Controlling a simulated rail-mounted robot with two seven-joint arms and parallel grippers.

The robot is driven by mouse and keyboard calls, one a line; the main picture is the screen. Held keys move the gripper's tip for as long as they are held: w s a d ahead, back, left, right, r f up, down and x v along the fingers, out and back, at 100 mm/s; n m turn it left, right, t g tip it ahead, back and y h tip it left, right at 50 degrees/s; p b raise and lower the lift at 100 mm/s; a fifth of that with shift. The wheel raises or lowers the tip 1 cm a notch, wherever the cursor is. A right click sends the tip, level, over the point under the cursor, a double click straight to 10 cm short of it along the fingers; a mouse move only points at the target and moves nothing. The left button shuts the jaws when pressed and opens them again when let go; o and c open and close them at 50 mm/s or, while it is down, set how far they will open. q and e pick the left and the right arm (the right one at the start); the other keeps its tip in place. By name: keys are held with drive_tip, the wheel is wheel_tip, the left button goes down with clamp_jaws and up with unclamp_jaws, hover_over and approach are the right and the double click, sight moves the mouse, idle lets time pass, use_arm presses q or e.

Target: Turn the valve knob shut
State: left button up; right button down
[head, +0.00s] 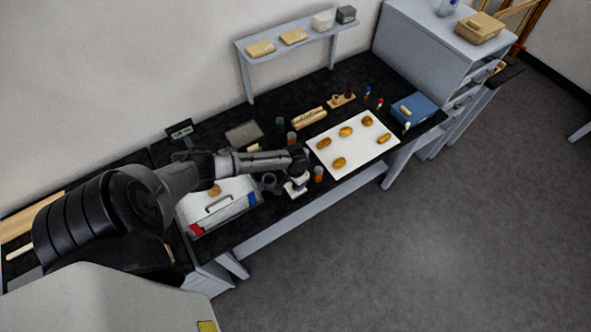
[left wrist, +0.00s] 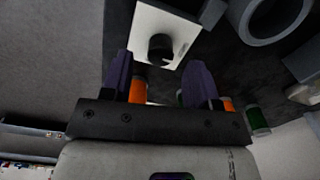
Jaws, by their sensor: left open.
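The valve knob (left wrist: 160,46) is a round black knob with a small pointer, set on a white plate (left wrist: 152,20) in the left wrist view. In the head view the white base (head: 297,188) shows near the front edge of the black bench, and my gripper hides the knob there. My left gripper (left wrist: 160,76) is open and empty. Its two dark purple fingers point toward the knob, one to each side in the picture, and no contact shows. In the head view this gripper (head: 298,176) is above the white base. My right gripper is not in view.
An orange jar (head: 318,174) stands close right of the base and a grey cup (head: 268,183) close left. A white case (head: 220,204) is further left. A white board (head: 353,140) with several brown pieces lies right. A blue box (head: 414,108) stands beyond it.

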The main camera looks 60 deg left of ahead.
use_arm(q)
wheel_tip(320, 180, up, 11)
idle(0.4)
idle(0.7)
